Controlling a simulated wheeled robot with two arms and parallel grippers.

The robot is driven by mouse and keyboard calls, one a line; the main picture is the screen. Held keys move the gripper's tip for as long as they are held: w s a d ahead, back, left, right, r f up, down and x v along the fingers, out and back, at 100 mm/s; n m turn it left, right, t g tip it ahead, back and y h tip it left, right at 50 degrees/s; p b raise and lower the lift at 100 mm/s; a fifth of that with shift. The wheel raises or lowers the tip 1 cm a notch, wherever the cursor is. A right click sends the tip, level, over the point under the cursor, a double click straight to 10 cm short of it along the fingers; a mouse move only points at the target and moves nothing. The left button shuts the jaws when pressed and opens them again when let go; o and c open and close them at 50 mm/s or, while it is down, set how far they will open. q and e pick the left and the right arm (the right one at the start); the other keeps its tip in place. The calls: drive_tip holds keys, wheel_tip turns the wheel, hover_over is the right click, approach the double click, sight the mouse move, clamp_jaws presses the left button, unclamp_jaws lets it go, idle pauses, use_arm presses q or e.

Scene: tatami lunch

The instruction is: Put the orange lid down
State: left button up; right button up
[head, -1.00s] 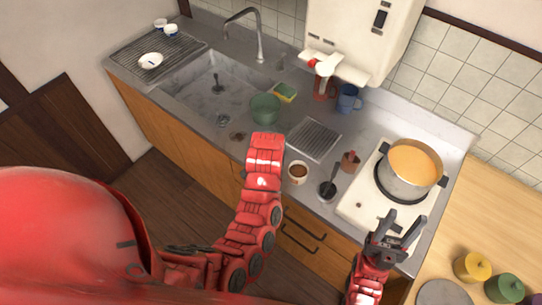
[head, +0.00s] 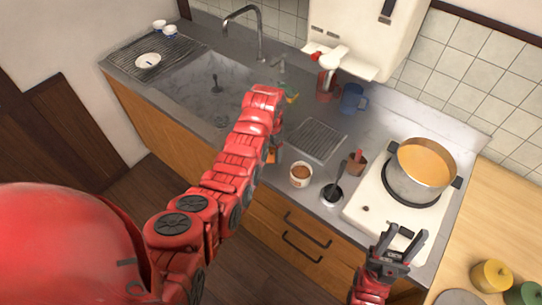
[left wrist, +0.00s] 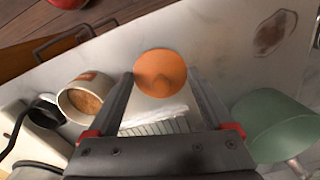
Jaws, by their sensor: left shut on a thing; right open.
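The orange lid (left wrist: 160,73) is a round disc between the fingertips of my left gripper (left wrist: 163,82) in the left wrist view. The gripper is shut on it, over the pale counter. A small orange part of the lid (head: 274,156) shows beside my left arm in the head view, where my own arm hides most of the gripper. I cannot tell whether the lid touches the counter. My right gripper (head: 404,238) is open and empty at the front right, near the stove.
A coffee cup (head: 301,174) stands right of the left hand, with a ladle rest (head: 332,195) beyond it. A ridged drain plate (head: 317,139) lies behind. The green bowl (left wrist: 275,127) is close on the other side. A pot of orange soup (head: 422,163) sits on the stove.

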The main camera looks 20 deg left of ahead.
sight(271, 156)
use_arm(q)
drive_tip(key=shift+f+p, duration=0.2)
drive_tip(key=shift+p, duration=0.2)
drive_tip(key=shift+f+p, duration=0.45)
drive_tip(key=shift+f, duration=1.15)
